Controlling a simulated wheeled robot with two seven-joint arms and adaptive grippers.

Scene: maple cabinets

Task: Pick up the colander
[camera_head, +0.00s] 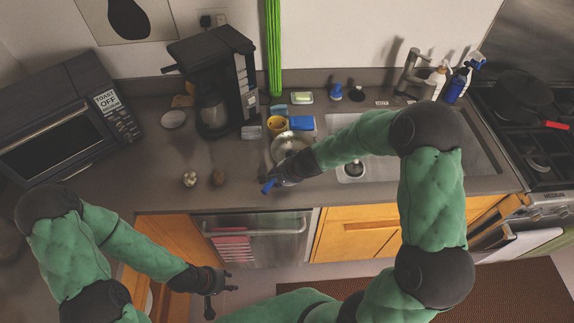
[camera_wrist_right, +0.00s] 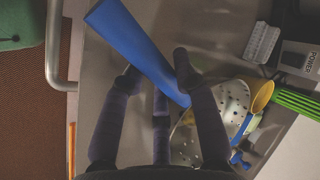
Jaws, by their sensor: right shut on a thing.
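The colander (camera_head: 291,147) is a pale metal bowl with holes, on the counter left of the sink. The right wrist view shows its perforated bowl (camera_wrist_right: 234,98) and a broad blue handle (camera_wrist_right: 135,48) that runs to its rim. My right gripper (camera_head: 276,181) is at the handle on the near side of the bowl, shut on it, with the blue end sticking out past the fingers. In the right wrist view its fingertips (camera_wrist_right: 158,70) lie on either side of the handle. My left gripper (camera_head: 221,290) is low in front of the cabinets, its fingers apart and empty.
A yellow cup (camera_head: 277,125) and a blue sponge-like block (camera_head: 301,123) stand right behind the colander. The coffee maker (camera_head: 213,85) is behind left. Two small round items (camera_head: 204,179) lie left on the counter. The sink (camera_head: 380,167) is to the right.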

